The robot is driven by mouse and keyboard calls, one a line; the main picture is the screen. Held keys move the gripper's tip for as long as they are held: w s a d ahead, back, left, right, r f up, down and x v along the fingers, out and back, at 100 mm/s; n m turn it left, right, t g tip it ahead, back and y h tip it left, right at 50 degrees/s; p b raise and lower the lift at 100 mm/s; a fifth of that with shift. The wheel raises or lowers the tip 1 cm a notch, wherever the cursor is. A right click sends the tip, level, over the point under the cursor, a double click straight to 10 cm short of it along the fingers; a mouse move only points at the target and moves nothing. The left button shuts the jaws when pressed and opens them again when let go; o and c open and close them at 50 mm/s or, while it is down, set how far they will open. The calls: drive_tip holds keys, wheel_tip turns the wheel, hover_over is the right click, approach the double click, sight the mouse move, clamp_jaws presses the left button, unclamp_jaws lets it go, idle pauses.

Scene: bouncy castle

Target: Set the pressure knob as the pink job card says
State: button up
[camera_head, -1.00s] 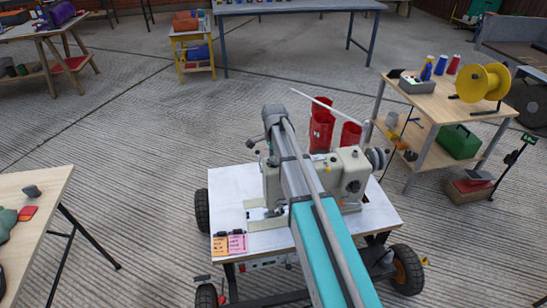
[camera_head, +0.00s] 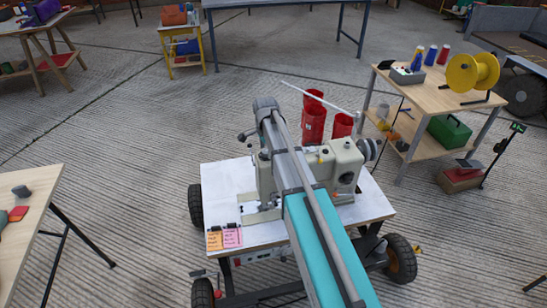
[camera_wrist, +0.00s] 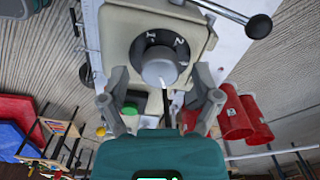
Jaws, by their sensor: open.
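The sewing machine (camera_head: 345,165) stands on a white-topped cart (camera_head: 220,185). In the wrist view, the grey pressure knob (camera_wrist: 160,68) sits on a black dial with white marks on the machine's cream housing (camera_wrist: 118,35). A pale pointer line shows at the knob's lower edge; I cannot read the dial value surely. My gripper (camera_wrist: 160,84) is open, one finger on each side of the knob; contact cannot be told. The pink job card (camera_head: 232,237) is at the cart's front left, its writing too small to read. In the head view my arm hides the gripper.
An orange card (camera_head: 214,240) lies beside the pink one. A black-balled lever (camera_wrist: 258,27) sticks out near the knob. Red cylinders (camera_head: 314,120) stand behind the machine. A wooden table (camera_head: 430,97) with a yellow reel (camera_head: 472,72) is at right. Open concrete surrounds the cart.

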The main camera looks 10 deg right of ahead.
sight(266, 151)
drive_tip(key=n, duration=0.5)
drive_tip(key=shift+n, duration=0.3)
drive_tip(key=n, duration=1.2)
drive_tip(key=shift+a, duration=0.1)
drive_tip(key=n, duration=0.6)
wheel_tip(266, 151, up, 14)
drive_tip(key=p, duration=1.4)
drive_tip(key=s+r+m+p, duration=0.2)
drive_tip(key=s+m, duration=0.6)
drive_tip(key=s, duration=1.7)
drive_tip(key=shift+s+a+r+m, duration=0.2)
drive_tip(key=shift+a+m, duration=0.05)
drive_tip(key=shift+m, duration=0.15)
idle(0.4)
